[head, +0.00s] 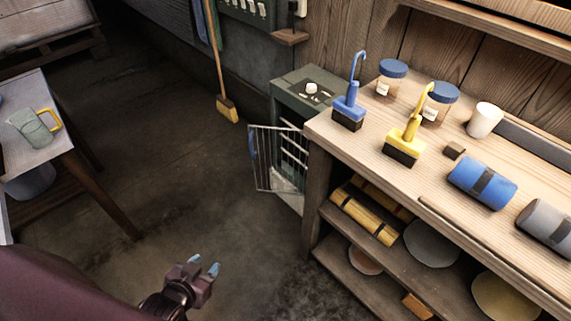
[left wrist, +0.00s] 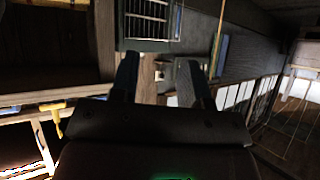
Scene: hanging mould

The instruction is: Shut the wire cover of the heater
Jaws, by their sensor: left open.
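The heater (head: 292,92) is a grey-green box with a knob on top, standing at the left end of the workbench. Its wire cover (head: 274,172) stands open, swung out to the left of the front, with a blue grip (head: 253,144) on its outer edge. Pale bars show inside the heater behind it. My left gripper (head: 205,264) is open and empty, below and left of the cover and apart from it. Its two spread fingers (left wrist: 160,82) show in the left wrist view with nothing between them. My right gripper is not in view.
The workbench (head: 340,150) carries brushes, jars and rolls, and its corner is close to the heater's right. A broom (head: 226,105) leans on the wall behind. The floor between is clear.

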